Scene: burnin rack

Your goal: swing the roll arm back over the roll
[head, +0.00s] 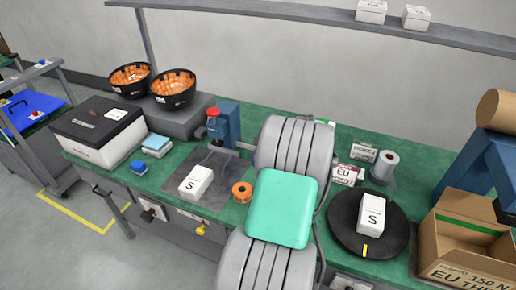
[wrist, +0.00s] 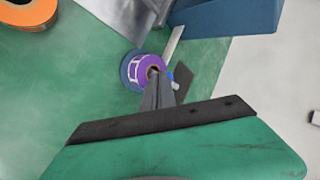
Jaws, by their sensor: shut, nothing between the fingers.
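A purple roll (wrist: 137,69) with white marks and a blue rim stands on the green bench top in the wrist view. A thin grey bar (wrist: 173,42), which looks like the roll arm, runs from the blue stand (wrist: 225,18) towards the roll's right edge. In the head view a grey bar (head: 246,147) reaches from the blue stand (head: 229,125) and passes behind my arm. My gripper (wrist: 155,80) is shut and empty. Its tips overlap the roll's near right edge in the picture; I cannot tell whether they touch. The head view hides the roll and my gripper.
An orange roll (head: 242,191) and a white box (head: 196,183) are by the grey mat left of my arm. A red-topped bottle (head: 213,124) stands beside the blue stand. A black turntable (head: 345,235) and a cardboard box (head: 440,240) are to the right.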

